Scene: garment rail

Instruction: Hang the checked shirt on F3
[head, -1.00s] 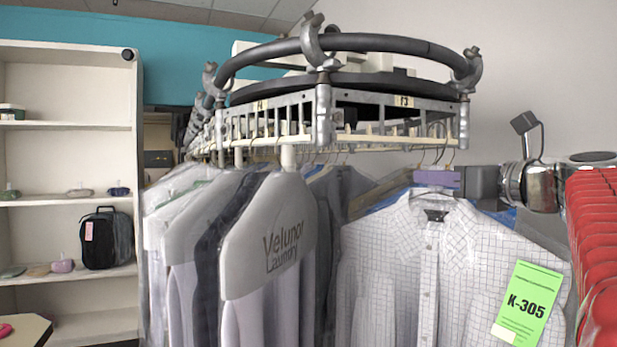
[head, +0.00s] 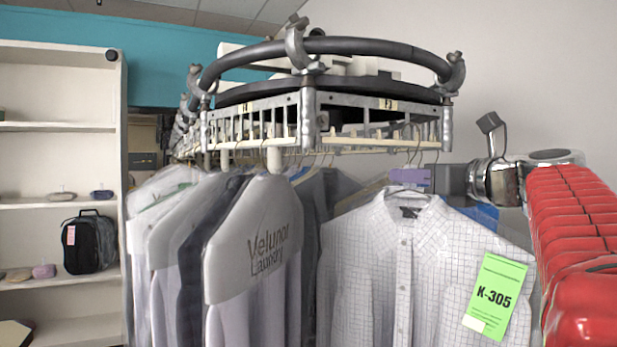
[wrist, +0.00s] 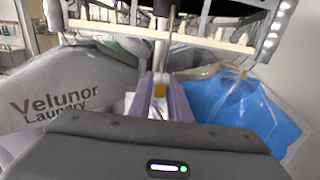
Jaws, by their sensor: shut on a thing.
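The checked shirt (head: 370,255), white with a fine grid and a green K-305 tag (head: 495,297), hangs upright below the rail's right section in the head view. My gripper (head: 410,178) has purple fingers shut at the top of its hanger, just above the collar. The F3 label (head: 388,104) is on the rail's upper band, above and slightly left of my gripper. The hook rises close to the pale slotted bar (head: 370,141); I cannot tell whether it rests on it. In the wrist view my purple fingers (wrist: 160,100) are close together below the bar; the shirt is hidden there.
A grey-covered "Velunor Laundry" garment (head: 262,245) and several others hang close on the left. A blue bagged garment (wrist: 235,105) is right of my fingers in the wrist view. A shelf (head: 60,205) stands far left. The wall side at upper right is clear.

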